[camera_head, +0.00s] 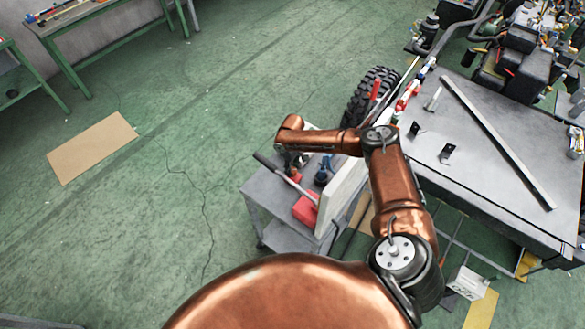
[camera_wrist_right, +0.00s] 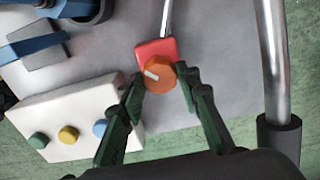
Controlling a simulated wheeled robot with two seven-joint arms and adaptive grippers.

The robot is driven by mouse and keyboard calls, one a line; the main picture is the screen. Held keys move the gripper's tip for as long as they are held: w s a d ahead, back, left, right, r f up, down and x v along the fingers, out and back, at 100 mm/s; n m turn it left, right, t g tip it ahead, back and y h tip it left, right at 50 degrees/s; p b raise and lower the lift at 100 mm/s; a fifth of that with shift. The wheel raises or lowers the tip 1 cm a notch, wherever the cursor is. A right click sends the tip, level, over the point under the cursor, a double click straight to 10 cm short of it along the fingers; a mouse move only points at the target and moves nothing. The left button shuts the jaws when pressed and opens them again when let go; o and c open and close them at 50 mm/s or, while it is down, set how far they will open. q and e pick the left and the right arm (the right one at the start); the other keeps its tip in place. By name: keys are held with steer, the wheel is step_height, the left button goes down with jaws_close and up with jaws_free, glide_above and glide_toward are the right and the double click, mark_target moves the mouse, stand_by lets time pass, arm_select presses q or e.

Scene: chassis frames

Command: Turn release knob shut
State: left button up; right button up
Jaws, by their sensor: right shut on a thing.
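The release knob (camera_wrist_right: 160,77) is a round orange knob with a white pointer mark, seen in the right wrist view. It sits by a red block (camera_wrist_right: 155,47) that has a metal rod rising from it. My right gripper (camera_wrist_right: 161,84) has its two dark green fingers on either side of the knob and is shut on it. The white mark points to the left and slightly up in that view. In the head view my copper right arm reaches over a grey cart (camera_head: 268,188), and the knob is not clear there. My left gripper is not in view.
A white box (camera_wrist_right: 48,112) with green, yellow and blue buttons lies left of the fingers. A metal rail (camera_wrist_right: 272,60) stands at right. In the head view a red jack-like body (camera_head: 306,209) is on the cart.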

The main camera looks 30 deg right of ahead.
steer(key=shift+c, duration=1.3)
steer(key=m+p, duration=0.3)
steer(key=shift+r+m+p, duration=0.1)
steer(key=shift+m+p, duration=0.3)
steer(key=m+p, duration=0.2)
steer(key=m, duration=0.1)
steer(key=shift+d+m+p, duration=0.1)
steer(key=shift+m+p, duration=0.75)
steer(key=shift+m, duration=0.25)
